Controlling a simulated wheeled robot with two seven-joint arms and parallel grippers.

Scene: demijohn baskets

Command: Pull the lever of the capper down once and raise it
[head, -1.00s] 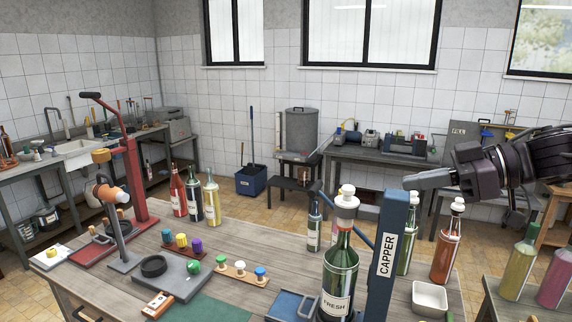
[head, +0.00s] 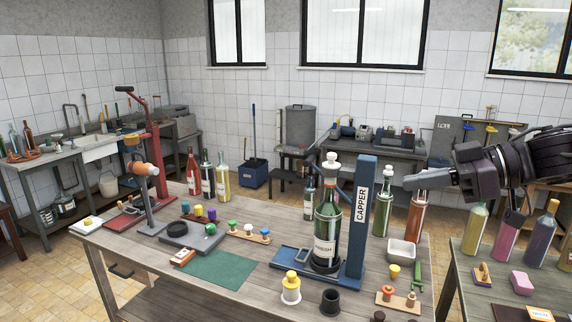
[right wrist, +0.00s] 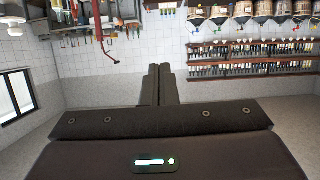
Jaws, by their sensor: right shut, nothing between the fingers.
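The capper (head: 356,225) is a blue upright post with a white CAPPER label on a blue base at the right side of the wooden table. A green bottle (head: 326,230) stands upright on its base, with a white rounded piece (head: 331,161) above its neck. A thin blue bar (head: 346,196) slants between post and bottle top; I cannot tell surely whether it is the lever. My right gripper (head: 411,182) is shut and empty, right of the post's top and apart from it. Its closed fingers also show in the right wrist view (right wrist: 161,86). My left gripper is out of view.
A white tray (head: 402,252) and an orange-red bottle (head: 416,215) stand right of the capper. A yellow-topped white jar (head: 291,288) and a black cup (head: 331,302) stand in front. A red stand (head: 153,170) rises at the table's left. A green mat (head: 219,269) is bare.

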